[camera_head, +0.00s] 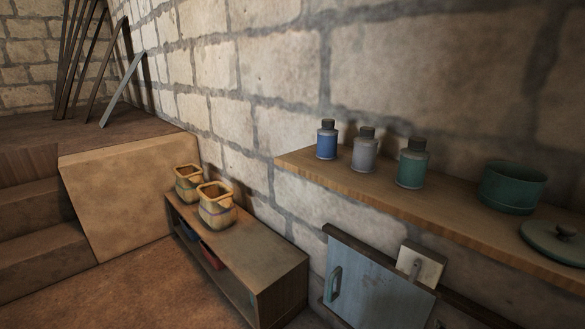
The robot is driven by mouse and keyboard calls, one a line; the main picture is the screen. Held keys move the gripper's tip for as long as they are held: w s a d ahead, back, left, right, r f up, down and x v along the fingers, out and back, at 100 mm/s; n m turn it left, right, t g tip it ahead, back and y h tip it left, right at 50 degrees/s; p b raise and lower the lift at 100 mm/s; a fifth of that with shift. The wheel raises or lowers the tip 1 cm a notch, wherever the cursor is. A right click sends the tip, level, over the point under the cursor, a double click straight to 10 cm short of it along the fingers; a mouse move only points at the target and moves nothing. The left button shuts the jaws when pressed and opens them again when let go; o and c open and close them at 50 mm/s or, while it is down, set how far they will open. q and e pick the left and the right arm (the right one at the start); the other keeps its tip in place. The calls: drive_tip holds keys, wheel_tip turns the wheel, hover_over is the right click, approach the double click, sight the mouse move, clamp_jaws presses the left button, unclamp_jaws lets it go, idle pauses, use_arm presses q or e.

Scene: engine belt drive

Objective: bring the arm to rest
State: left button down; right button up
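Neither of my grippers nor my arms shows in the head view. The head view looks at a stone block wall (285,65) with a wooden shelf (460,228) at the right. No engine or belt is in view.
The shelf holds a blue bottle (327,141), a grey bottle (365,153), a green bottle (411,166), a green pot (512,189) and a lid (556,241). Below are a blue panel (375,287) and a low bench (262,262) with two jars (217,208). Steps (40,235) rise left.

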drive_tip(key=s+a+f+m+g+y, duration=0.4)
drive_tip(key=s+f+m+g+y, duration=0.15)
drive_tip(key=s+f, duration=0.45)
drive_tip(key=s+a+f+m+g+y, duration=0.2)
drive_tip(key=s+a+f+g+y, duration=0.3)
drive_tip(key=a, duration=0.4)
use_arm(q)
drive_tip(key=s+a+f+p, duration=0.2)
drive_tip(key=s+p, duration=0.7)
drive_tip(key=p, duration=0.6)
drive_tip(key=s+a+f+g+y+p, duration=0.1)
drive_tip(key=s+a+p, duration=0.3)
drive_tip(key=s+p, duration=0.5)
drive_tip(key=p, duration=0.5)
drive_tip(key=shift+a+f+g+y+p, duration=0.3)
drive_tip(key=shift+a+f+p, duration=0.05)
use_arm(e)
drive_tip(key=s+d+f+h, duration=0.1)
drive_tip(key=s+d, duration=0.2)
drive_tip(key=s, duration=0.6)
drive_tip(key=s+d+f+h, duration=0.1)
drive_tip(key=s+d, duration=0.3)
drive_tip(key=s, duration=0.6)
drive_tip(key=shift+f+h, duration=0.35)
drive_tip(key=shift+f, duration=0.4)
drive_tip(key=shift+d+g, duration=0.1)
drive_tip(key=shift+g, duration=0.15)
